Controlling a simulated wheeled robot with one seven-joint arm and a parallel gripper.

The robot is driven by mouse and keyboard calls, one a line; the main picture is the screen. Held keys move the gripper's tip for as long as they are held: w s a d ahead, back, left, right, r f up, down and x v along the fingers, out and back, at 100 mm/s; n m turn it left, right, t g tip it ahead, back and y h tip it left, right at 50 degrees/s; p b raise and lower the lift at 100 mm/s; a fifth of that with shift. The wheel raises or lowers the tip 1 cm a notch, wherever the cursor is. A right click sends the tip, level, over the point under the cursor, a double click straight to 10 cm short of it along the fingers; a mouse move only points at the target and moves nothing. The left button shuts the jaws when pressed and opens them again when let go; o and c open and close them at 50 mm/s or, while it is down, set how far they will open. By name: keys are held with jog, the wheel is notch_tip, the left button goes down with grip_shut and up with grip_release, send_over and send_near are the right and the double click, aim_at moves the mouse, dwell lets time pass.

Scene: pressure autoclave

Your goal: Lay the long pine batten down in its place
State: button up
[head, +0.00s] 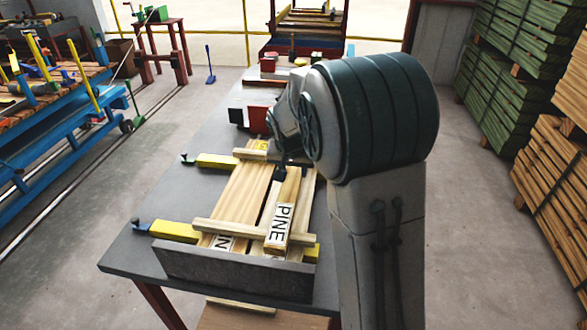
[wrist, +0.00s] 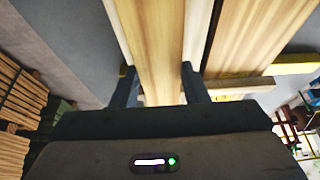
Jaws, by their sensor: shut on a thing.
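The long pine batten (head: 287,206), with a PINE label near its front end, is in my gripper (head: 284,167). In the wrist view the batten (wrist: 158,45) runs between the two fingers (wrist: 158,80), which are shut on its sides. In the head view it is over the right part of a row of boards, with its front end over a pale cross strip (head: 218,227); I cannot tell whether it touches the strip. A wide pine board (head: 236,196) lies to its left, and a dark gap shows between them. My arm hides the batten's far end.
A grey upright plate (head: 215,271) stands at the front of the boards. Yellow bars (head: 174,231) with dark clamps lie under them on the grey table (head: 150,258). A second cross strip (head: 252,154) lies behind. Red and dark blocks (head: 258,120) stand farther back. The table's left side is clear.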

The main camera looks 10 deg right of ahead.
jog(key=shift+f+b, duration=0.5)
jog(key=shift+b, duration=0.05)
jog(key=shift+f, duration=0.1)
jog(key=o, duration=1.2)
